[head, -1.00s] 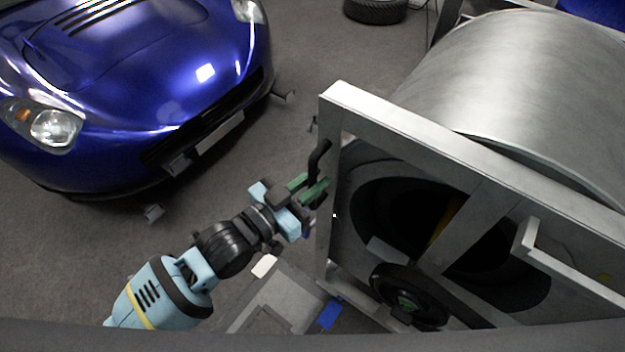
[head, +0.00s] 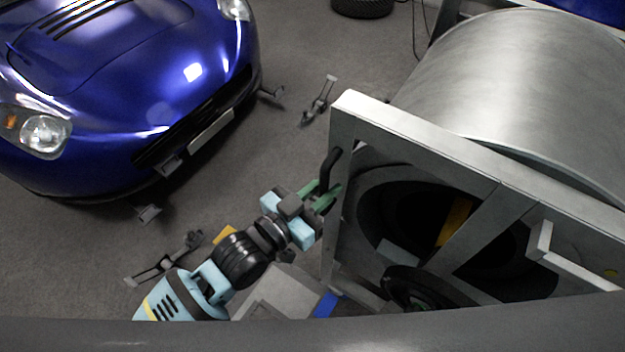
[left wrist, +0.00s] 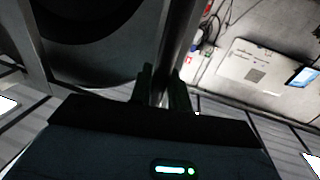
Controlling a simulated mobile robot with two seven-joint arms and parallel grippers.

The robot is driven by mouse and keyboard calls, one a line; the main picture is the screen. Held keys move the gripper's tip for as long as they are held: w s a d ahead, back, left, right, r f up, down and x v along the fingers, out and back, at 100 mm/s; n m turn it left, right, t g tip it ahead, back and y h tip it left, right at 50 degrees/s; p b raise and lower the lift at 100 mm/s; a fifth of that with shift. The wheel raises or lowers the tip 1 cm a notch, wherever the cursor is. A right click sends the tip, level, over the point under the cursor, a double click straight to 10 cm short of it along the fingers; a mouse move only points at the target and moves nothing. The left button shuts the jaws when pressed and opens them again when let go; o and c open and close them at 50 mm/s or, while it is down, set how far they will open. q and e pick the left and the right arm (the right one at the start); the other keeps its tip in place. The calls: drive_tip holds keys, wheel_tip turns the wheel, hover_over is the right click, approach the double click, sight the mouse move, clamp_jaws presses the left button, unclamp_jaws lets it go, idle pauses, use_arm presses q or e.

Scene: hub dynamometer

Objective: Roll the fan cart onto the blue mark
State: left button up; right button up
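The fan cart (head: 345,120) is a big grey metal frame with a large drum behind it, at the right of the head view. A black upright handle (head: 330,164) is on its left edge. My left gripper (head: 325,197) is at this handle. In the left wrist view its two dark fingers (left wrist: 162,92) lie either side of a bar and look closed on it. The blue mark (head: 328,303) shows as a small patch on the floor, just left of the cart's lower corner; the cart may hide part of it. My right gripper is not in view.
A blue car (head: 110,75) stands at the left. Low metal floor fittings (head: 318,100) lie between car and cart, with another (head: 165,260) beside my left arm. A grey plate (head: 275,300) lies on the floor near the blue patch. A tyre (head: 362,7) is at the back.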

use_arm(q)
drive_tip(key=o, duration=0.3)
drive_tip(key=shift+w+a, duration=0.4)
drive_tip(key=shift+a, duration=0.05)
drive_tip(key=shift+a+f, duration=0.1)
drive_tip(key=shift+a, duration=0.05)
drive_tip(key=s+d+v, duration=0.1)
drive_tip(key=v, duration=0.6)
drive_tip(key=shift+s+a, duration=0.15)
drive_tip(key=shift+a, duration=0.05)
